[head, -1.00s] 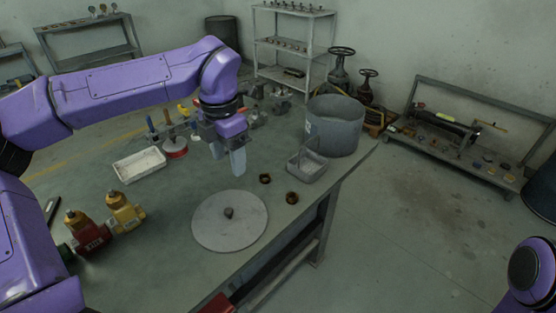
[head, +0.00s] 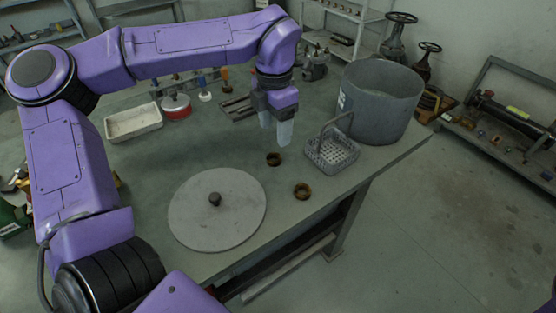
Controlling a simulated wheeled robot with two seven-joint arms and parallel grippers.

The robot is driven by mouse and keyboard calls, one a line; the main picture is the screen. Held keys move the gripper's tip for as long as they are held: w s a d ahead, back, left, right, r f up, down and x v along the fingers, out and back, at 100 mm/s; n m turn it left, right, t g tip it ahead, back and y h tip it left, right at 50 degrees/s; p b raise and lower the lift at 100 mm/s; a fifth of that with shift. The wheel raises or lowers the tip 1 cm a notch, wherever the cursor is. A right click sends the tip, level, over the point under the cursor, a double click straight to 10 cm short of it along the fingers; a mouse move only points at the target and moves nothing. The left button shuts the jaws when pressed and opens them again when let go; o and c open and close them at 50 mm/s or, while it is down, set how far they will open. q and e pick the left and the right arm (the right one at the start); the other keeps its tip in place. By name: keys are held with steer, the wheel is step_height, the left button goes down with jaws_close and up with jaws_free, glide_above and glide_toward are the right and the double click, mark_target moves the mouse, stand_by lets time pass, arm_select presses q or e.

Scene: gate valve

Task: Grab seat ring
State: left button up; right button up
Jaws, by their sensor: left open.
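Two small brownish rings lie on the workbench (head: 150,165), apart from each other. The fingers do not touch either ring. My right gripper is out of view.
A round grey lid (head: 218,212) with a knob lies left of the rings. A wire basket (head: 331,153) and a large grey bucket (head: 380,103) stand to the right. A white tray (head: 133,122) sits at the back left. The bench edge runs close by the nearer ring.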

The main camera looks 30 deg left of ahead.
mark_target(275, 161)
arm_select(q)
step_height(275, 161, down, 2)
steer(key=shift+s+f, duration=0.15)
steer(key=shift+f, duration=0.1)
step_height(275, 161, down, 5)
steer(key=shift+d+f+b, duration=0.15)
steer(key=shift+f+b, duration=0.05)
steer(key=shift+b, duration=0.1)
steer(key=c, duration=1.1)
